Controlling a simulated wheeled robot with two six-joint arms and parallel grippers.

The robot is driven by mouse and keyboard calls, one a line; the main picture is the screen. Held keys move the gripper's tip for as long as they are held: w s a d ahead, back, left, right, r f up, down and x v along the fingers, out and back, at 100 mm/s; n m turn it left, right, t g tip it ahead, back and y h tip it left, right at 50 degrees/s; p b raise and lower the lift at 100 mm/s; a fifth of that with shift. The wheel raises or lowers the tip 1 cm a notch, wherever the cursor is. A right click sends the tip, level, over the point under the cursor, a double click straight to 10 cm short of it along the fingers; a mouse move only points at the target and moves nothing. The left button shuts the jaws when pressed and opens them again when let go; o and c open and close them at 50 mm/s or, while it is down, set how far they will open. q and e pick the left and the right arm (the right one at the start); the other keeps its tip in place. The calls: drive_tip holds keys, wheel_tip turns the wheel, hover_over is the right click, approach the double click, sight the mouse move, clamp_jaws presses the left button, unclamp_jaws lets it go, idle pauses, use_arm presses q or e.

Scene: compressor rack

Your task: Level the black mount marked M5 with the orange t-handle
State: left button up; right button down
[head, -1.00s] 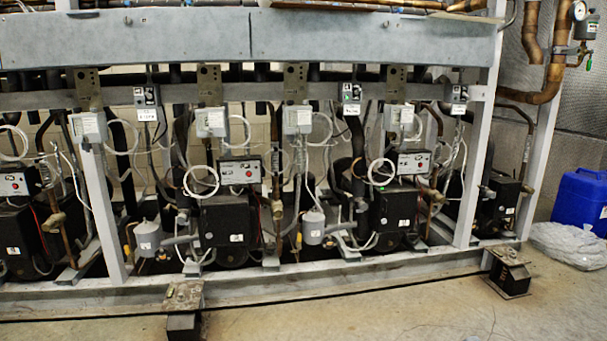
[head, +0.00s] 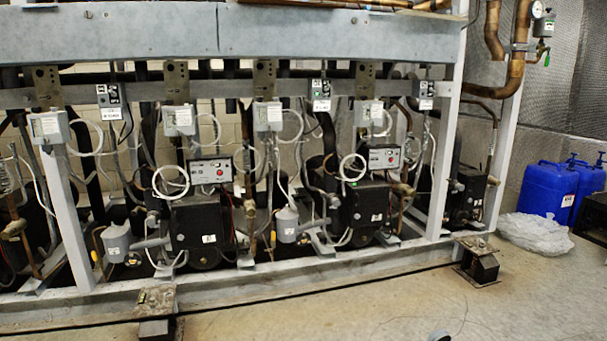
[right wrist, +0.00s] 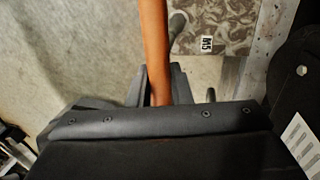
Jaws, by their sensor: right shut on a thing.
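In the right wrist view my right gripper (right wrist: 158,86) is shut on the orange t-handle (right wrist: 155,45), whose orange bar runs up out of the top of the picture. The t-handle's far end is out of view. A small white tag marked M5 (right wrist: 207,43) lies on a mottled, worn plate, the M5 mount (right wrist: 225,15), to the right of the t-handle and apart from it in the picture. In the head view two foot mounts stand by the rack's base, one at the left (head: 157,304) and one at the right (head: 479,262); their marks are unreadable. My left gripper is not in view.
The compressor rack's bottom beam (head: 250,277) runs along the floor. Blue jugs (head: 547,190) and a clear plastic bag (head: 535,234) stand at the right. The concrete floor (head: 380,310) in front is largely clear. A small grey round thing (head: 440,336) shows at the bottom edge, unidentified.

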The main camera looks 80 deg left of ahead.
drive_tip(key=shift+d+f+n+b, duration=0.1)
drive_tip(key=shift+f+n+b, duration=0.05)
drive_tip(key=shift+n+b, duration=0.55)
drive_tip(key=shift+d+n, duration=0.1)
drive_tip(key=shift+n, duration=0.5)
drive_tip(key=shift+w+d+n+g+b, duration=0.1)
drive_tip(key=shift+n+g+b, duration=0.35)
drive_tip(key=shift+b, duration=0.35)
drive_tip(key=shift+n, duration=0.45)
drive_tip(key=shift+d+r+n, duration=0.1)
drive_tip(key=shift+r+n, duration=0.1)
drive_tip(key=shift+n, duration=0.1)
